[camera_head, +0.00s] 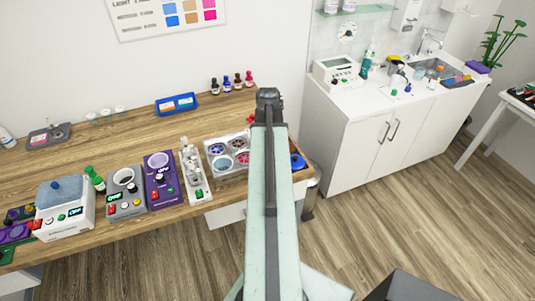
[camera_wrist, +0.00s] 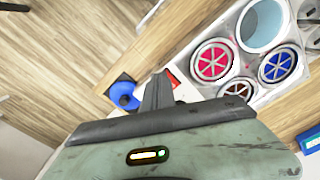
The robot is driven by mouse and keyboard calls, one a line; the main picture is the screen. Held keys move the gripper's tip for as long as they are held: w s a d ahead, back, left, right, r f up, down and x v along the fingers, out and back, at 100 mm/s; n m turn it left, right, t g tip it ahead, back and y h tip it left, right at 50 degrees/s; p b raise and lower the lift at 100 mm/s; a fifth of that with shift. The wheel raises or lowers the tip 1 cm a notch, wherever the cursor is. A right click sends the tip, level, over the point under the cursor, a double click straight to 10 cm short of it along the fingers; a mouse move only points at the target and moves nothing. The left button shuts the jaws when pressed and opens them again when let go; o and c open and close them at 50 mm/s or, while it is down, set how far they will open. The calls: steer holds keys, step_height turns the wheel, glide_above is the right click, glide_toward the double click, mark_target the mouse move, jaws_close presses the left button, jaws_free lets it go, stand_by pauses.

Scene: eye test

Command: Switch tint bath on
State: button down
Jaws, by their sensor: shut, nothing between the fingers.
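The tint bath, which I take to be the grey unit with several round wells (camera_head: 231,152), stands near the right end of the wooden bench. In the wrist view, the tint bath (camera_wrist: 245,59) is at the upper right, with red, blue, brown and pale wells. My gripper (camera_head: 268,94) is shut and empty; my arm hides the bench just right of the bath. In the wrist view my gripper (camera_wrist: 158,90) is left of the bath. A small red part (camera_wrist: 176,79) shows beside the fingers; I cannot tell whether it is a switch or whether they touch it.
A blue round object (camera_head: 297,161) sits at the bench's right end, also in the wrist view (camera_wrist: 124,95). Left of the bath stand a white bottle rack (camera_head: 193,172), a purple device (camera_head: 160,180) and a grey device (camera_head: 125,192).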

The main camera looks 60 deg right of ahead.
steer(key=shift+f+b, duration=0.95)
stand_by(0.4)
step_height(320, 180, up, 7)
steer(key=p, duration=0.7)
stand_by(0.4)
